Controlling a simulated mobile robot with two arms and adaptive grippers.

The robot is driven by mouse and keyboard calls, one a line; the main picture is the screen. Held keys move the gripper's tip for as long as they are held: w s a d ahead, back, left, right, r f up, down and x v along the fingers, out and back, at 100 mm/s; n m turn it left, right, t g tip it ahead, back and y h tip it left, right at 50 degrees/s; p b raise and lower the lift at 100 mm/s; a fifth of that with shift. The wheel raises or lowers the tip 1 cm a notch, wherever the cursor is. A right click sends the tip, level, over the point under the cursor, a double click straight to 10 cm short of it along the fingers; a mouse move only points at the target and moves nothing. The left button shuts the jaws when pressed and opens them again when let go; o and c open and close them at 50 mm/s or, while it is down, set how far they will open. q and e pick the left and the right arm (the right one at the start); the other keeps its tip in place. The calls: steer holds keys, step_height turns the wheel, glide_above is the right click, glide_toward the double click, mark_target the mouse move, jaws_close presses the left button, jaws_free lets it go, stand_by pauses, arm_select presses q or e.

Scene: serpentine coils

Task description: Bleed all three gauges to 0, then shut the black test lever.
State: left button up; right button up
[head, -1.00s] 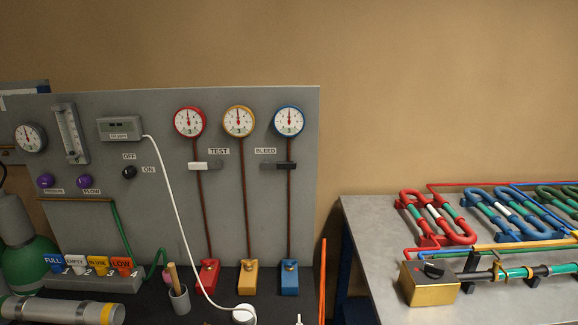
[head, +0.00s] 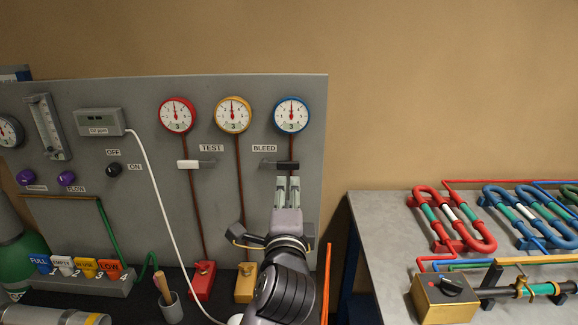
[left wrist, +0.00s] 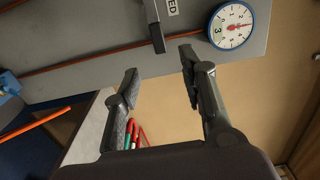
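A red gauge (head: 177,115), a yellow gauge (head: 233,115) and a blue gauge (head: 291,115) hang in a row on the grey panel. The blue gauge also shows in the left wrist view (left wrist: 231,26); its dial appears to show a 3. A white-handled lever (head: 188,164) is beside the TEST label (head: 211,148). A black-handled lever (head: 288,166) is beside the BLEED label (head: 265,148); it also shows in the left wrist view (left wrist: 155,36). My left gripper (head: 288,180) points up just below the black handle, open and empty. My right gripper is out of view.
Red (head: 203,278) and yellow (head: 245,283) blocks stand at the pipe feet; my left arm covers the blue one in the head view. A white cable (head: 160,210) crosses the panel. A table with coils (head: 450,220) and a brass box (head: 445,300) stands right.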

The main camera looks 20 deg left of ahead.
mark_target(289, 167)
arm_select(q)
steer(key=p+x, duration=0.2)
steer(key=x, duration=0.9)
steer(key=shift+w+f, duration=0.15)
steer(key=shift+w+a, duration=0.15)
steer(key=shift+w, duration=0.2)
steer(key=shift+s, duration=0.1)
jaws_close()
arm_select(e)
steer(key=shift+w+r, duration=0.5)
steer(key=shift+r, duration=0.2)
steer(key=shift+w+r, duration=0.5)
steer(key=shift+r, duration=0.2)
arm_select(q)
steer(key=shift+f, duration=0.1)
